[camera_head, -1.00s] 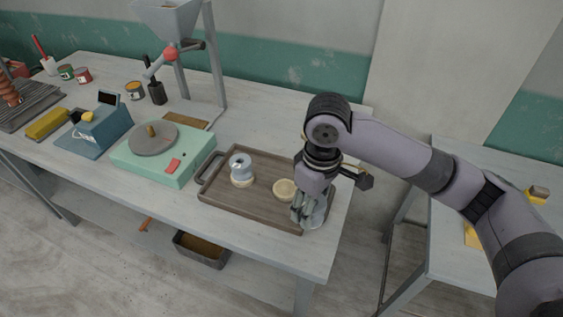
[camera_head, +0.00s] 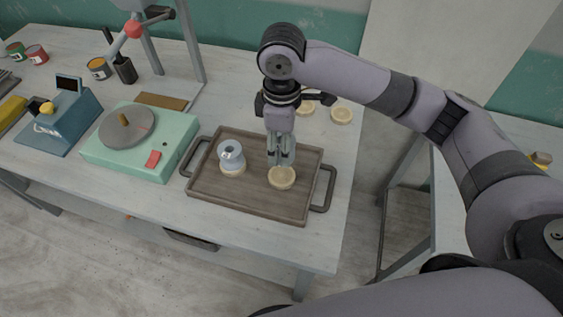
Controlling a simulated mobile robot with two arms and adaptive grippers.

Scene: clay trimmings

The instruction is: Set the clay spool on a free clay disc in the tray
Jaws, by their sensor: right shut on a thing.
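The wooden tray (camera_head: 255,204) lies on the table. In it, a pale blue-grey spool (camera_head: 232,151) stands upright on the left clay disc (camera_head: 233,172). The right clay disc (camera_head: 282,179) has its top partly in view below my right gripper (camera_head: 281,160). The right gripper points down and is shut on a pale grey clay spool (camera_head: 288,157), mostly hidden by the fingers. The held spool is over the right disc's back part; I cannot tell whether they touch. My left gripper is not in view.
Two more pale discs lie on the table behind the tray, one (camera_head: 342,115) clear and one (camera_head: 305,108) beside my wrist. A green wheel unit (camera_head: 170,145) stands left of the tray. The tray's raised handle (camera_head: 325,190) is at right.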

